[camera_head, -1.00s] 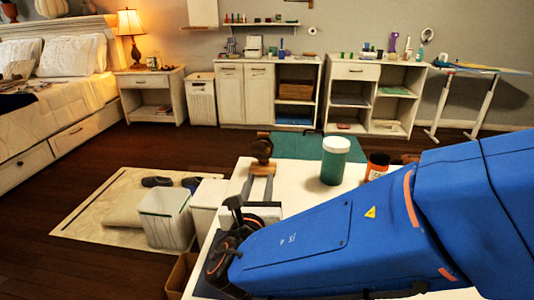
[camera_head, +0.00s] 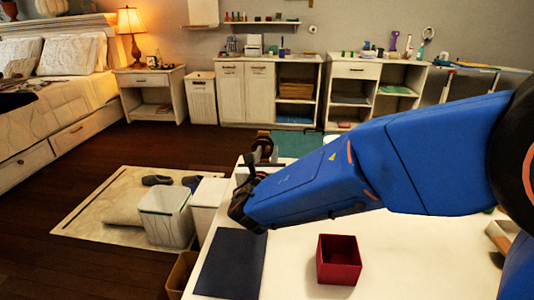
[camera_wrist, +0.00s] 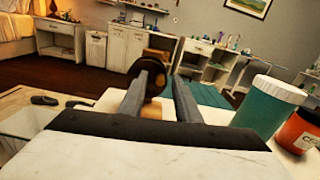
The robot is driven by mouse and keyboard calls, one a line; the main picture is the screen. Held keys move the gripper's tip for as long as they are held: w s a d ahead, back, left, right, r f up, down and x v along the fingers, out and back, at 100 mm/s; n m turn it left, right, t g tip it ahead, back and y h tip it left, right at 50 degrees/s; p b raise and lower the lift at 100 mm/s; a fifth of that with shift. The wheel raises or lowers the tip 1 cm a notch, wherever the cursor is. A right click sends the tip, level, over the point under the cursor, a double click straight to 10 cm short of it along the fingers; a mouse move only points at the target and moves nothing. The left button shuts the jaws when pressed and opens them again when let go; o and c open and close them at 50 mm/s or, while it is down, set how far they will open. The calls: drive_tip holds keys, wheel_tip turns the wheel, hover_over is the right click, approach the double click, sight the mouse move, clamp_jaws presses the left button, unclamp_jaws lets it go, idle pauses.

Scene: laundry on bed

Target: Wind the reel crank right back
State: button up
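The reel is a dark brown round piece (camera_head: 266,147) at the far left corner of the white table (camera_head: 300,240) in the head view. In the wrist view the reel's brown disc (camera_wrist: 154,86) shows behind and between the two grey fingers of my gripper (camera_wrist: 164,78). The fingers stand apart with a gap between them. The left finger covers part of the disc. I cannot make out the crank handle or whether a finger touches it.
A teal-and-white jar (camera_wrist: 268,106) and an orange bottle (camera_wrist: 303,131) stand right of my gripper. A red open box (camera_head: 339,260) and a dark blue mat (camera_head: 231,263) lie on the near tabletop. A white bin (camera_head: 167,218) stands on the floor to the left.

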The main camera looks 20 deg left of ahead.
drive_tip(key=shift+w, duration=0.2)
clamp_jaws()
drive_tip(key=shift+f, duration=0.1)
drive_tip(key=shift+d+f+m, duration=0.1)
drive_tip(key=shift+f+m, duration=0.2)
drive_tip(key=shift+m, duration=1.15)
drive_tip(key=shift+d+f+m, duration=0.1)
drive_tip(key=shift+f+m, duration=0.15)
drive_tip(key=shift+m, duration=1.2)
unclamp_jaws()
